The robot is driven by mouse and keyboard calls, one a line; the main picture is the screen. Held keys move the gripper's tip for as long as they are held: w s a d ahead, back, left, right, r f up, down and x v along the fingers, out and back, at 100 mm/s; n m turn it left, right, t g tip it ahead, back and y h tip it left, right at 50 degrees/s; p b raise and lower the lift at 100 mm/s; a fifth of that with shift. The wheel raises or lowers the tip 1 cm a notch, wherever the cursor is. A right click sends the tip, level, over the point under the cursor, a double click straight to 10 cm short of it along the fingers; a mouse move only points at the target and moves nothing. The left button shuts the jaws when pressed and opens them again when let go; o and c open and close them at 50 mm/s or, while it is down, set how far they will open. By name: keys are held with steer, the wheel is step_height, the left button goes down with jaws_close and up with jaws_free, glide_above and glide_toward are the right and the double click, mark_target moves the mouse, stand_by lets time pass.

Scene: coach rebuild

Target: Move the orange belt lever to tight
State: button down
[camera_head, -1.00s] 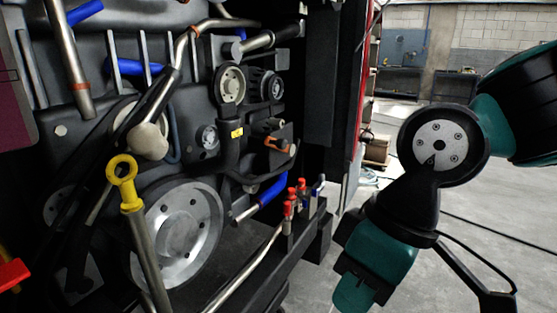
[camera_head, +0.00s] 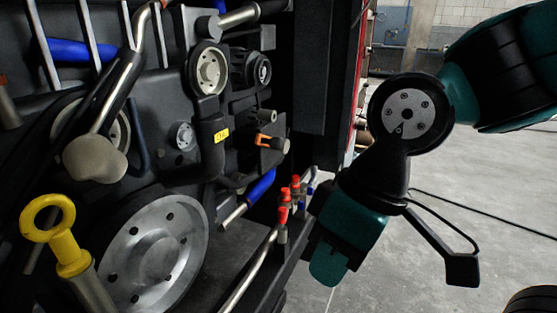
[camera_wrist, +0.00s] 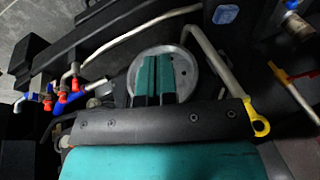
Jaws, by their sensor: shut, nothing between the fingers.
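The orange belt lever (camera_head: 265,141) is a small orange piece on a dark bracket on the engine, right of the yellow label in the head view. It is small, and its exact setting cannot be told. I cannot make it out in the wrist view. My gripper (camera_wrist: 154,62) has teal fingers close together, shut and empty, in front of the large grey pulley in the wrist view. In the head view my arm hangs right of the engine, with its teal end lower than the lever and apart from it.
The large metal pulley (camera_head: 155,255) is low on the engine. A yellow ring handle (camera_head: 48,220) sticks up at the left. Red-handled valves (camera_head: 287,200) stand on a dark rail below the lever. A dark upright frame (camera_head: 318,65) borders the engine. Open floor lies at the right.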

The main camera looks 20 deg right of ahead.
steer(key=w+d+f+n+t+y+b, duration=0.1)
steer(key=w+d+f+n+t+b, duration=0.1)
steer(key=w+f+n+t+b, duration=0.2)
steer(key=w+d+f+n+t+y+b, duration=0.1)
steer(key=w+f+n+t+b, duration=0.3)
steer(key=w+n+t+b, duration=0.6)
steer(key=w+d+f+n+t+y+b, duration=0.1)
steer(key=w+d+f+n+t+b, duration=0.2)
steer(key=b, duration=1.4)
steer(key=w+f+n+t, duration=0.1)
steer(key=w+n+t, duration=0.3)
steer(key=n+t, duration=0.2)
steer(key=shift+d+n, duration=0.3)
steer(key=shift+d, duration=0.05)
